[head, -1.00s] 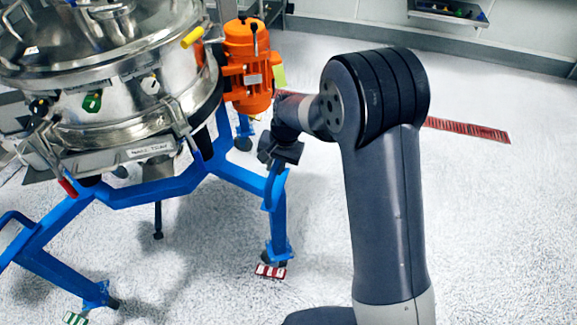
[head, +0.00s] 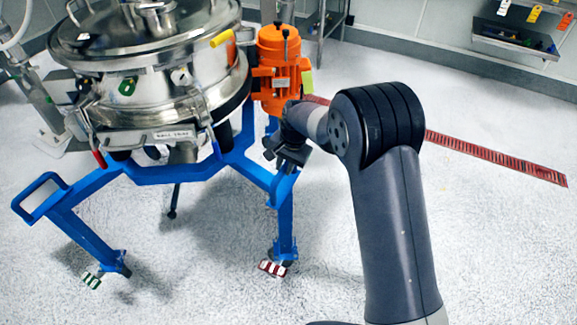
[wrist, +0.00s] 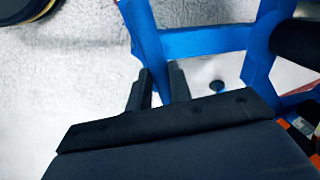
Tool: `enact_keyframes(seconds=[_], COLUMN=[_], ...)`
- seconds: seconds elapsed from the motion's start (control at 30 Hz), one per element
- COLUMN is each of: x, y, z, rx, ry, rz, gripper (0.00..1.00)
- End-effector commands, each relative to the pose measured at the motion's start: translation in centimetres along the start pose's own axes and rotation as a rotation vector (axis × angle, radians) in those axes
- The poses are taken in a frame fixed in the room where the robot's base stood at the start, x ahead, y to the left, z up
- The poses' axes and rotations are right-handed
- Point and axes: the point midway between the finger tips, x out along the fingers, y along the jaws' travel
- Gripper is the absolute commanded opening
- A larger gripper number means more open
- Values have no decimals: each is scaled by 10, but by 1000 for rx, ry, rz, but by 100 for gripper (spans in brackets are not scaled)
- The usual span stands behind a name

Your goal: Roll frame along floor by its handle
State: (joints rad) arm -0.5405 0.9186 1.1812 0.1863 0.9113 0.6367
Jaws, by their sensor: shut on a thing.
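The blue frame (head: 160,175) stands on the floor at the left of the head view and carries a round steel sifter (head: 160,95). An orange motor (head: 280,72) is fixed to the sifter's right side. My gripper (head: 287,163) is shut on the frame's blue handle (head: 285,180) at the near right leg. In the wrist view, my gripper's dark fingers (wrist: 157,88) close around a blue bar (wrist: 139,32). A second blue loop handle (head: 38,196) at the left is free. My wrist partly hides the grip.
Casters with a red-and-white pedal (head: 272,268) and a green-and-white pedal (head: 91,280) touch the floor. A red floor strip (head: 500,158) runs behind my arm. A wall shelf (head: 515,38) is at the back right. The floor at right is clear.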

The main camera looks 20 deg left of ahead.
Motion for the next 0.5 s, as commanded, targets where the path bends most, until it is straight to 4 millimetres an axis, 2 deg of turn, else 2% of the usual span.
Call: enact_keyframes(seconds=[0.2,0.23,0.5], x=[0,0,0], y=[4,4,3], z=[0,0,0], rx=[-1,-1,-1], ry=[-4,-4,-3], rz=[9,10,7], gripper=[0,22,41])
